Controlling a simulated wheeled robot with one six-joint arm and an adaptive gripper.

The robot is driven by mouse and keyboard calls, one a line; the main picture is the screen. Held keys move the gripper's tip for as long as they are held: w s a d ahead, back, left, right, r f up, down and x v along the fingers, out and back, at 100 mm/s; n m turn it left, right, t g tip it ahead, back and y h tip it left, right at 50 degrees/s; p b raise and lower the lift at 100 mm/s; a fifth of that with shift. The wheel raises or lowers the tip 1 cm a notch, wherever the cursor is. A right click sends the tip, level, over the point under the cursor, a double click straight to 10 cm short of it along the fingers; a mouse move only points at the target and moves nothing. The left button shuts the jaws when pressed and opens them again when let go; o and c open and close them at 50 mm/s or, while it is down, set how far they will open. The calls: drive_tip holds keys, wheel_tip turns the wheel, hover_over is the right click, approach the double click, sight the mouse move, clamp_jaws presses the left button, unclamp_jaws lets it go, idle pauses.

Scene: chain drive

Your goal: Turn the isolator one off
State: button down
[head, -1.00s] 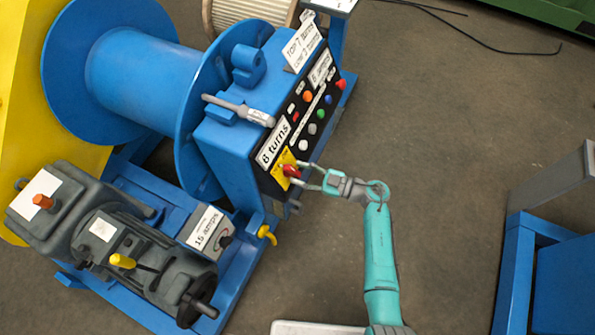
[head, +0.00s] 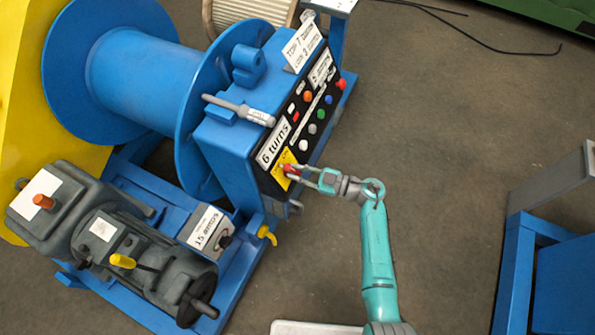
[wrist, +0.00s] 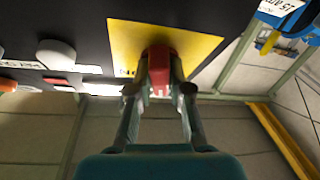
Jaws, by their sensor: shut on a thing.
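The isolator is a red rotary knob (wrist: 160,68) on a yellow plate (wrist: 196,44) at the near lower end of the black control panel. In the head view the red knob (head: 291,170) shows at the fingertips, partly hidden by them. My gripper (head: 304,176) reaches in from the right and is shut on the knob. In the wrist view the two fingers of my gripper (wrist: 160,92) sit on either side of the knob. The knob's exact angle and any position marks are hard to read.
A label reading "6 turns" (head: 273,143) is above the yellow plate. Several coloured buttons, including an orange one (head: 308,96), line the panel. A big blue drum (head: 150,75) and a grey motor (head: 150,255) are left. A blue frame (head: 545,250) stands right; floor between is clear.

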drive_tip(key=shift+w+r+n+g+h, duration=0.15)
drive_tip(key=shift+n+g, duration=0.5)
drive_tip(key=shift+n, duration=0.6)
drive_tip(key=shift+f+n+g+h, duration=0.1)
drive_tip(key=shift+n+g, duration=0.5)
drive_tip(key=shift+n, duration=0.6)
drive_tip(key=shift+w+r+n+g+h, duration=0.15)
drive_tip(key=shift+n+g, duration=0.5)
drive_tip(key=shift+n, duration=0.6)
drive_tip(key=shift+s+f, duration=0.1)
drive_tip(key=c, duration=1.1)
unclamp_jaws()
drive_tip(key=d, duration=0.4)
drive_tip(key=d+r, duration=0.1)
drive_tip(key=d, duration=0.7)
drive_tip(key=shift+r, duration=0.2)
